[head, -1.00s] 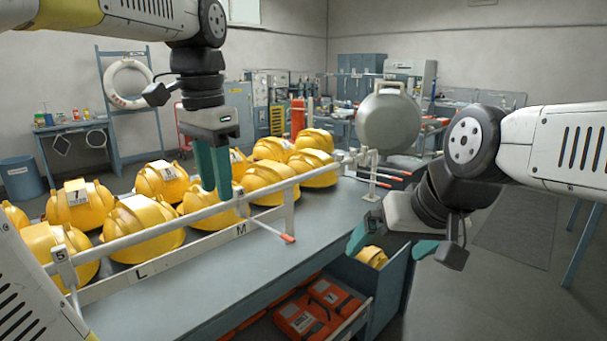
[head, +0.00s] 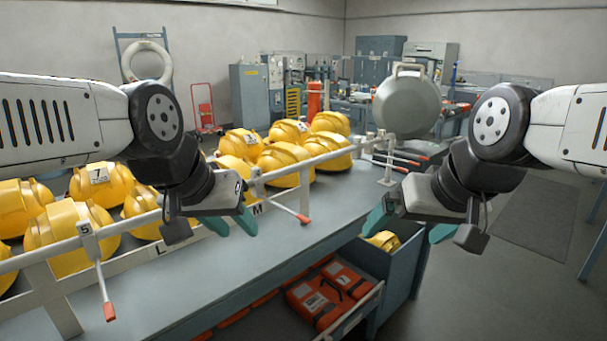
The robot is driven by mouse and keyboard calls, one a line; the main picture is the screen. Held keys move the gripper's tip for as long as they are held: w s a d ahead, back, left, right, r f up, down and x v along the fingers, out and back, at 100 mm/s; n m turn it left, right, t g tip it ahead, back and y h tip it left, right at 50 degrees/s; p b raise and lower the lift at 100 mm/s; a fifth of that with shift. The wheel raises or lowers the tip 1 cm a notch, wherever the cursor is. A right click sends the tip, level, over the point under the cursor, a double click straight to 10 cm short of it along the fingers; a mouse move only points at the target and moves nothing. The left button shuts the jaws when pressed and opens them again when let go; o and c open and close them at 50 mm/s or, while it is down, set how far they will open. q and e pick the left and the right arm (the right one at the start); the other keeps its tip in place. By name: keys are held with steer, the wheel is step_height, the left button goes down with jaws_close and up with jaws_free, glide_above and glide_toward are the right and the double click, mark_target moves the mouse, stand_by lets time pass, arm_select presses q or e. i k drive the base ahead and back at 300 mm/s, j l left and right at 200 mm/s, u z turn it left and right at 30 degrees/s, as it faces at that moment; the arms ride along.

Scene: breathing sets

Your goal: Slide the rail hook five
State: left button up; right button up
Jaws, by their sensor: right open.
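The rail hook marked 5 (head: 102,278) hangs on the white rail (head: 135,218) at the lower left. Its red tip points down toward me. My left gripper (head: 238,231) is near the middle of the rail, to the right of hook five and apart from it. Its teal fingers have a gap with nothing seen between them. Another red-tipped hook (head: 282,204) stands just right of this gripper; whether they touch is unclear. My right gripper (head: 408,232) is open and empty, beyond the bench's right end, away from the rail.
Yellow helmets (head: 288,164) stand in rows behind the rail, some partly hidden by my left arm. More red-tipped hooks (head: 398,157) sit at the rail's far end. The bench top (head: 240,268) in front is clear. An open drawer (head: 393,275) and orange cases (head: 325,295) are below.

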mark_target(85, 228)
steer(key=l+u, duration=0.1)
steer(key=u, duration=0.25)
steer(key=k+l+u, duration=0.1)
steer(key=u, duration=0.25)
steer(key=k+l+u, duration=0.1)
steer(key=u, duration=0.25)
steer(key=i+j+u, duration=0.2)
steer(key=j+u, duration=0.25)
steer(key=i+j, duration=0.05)
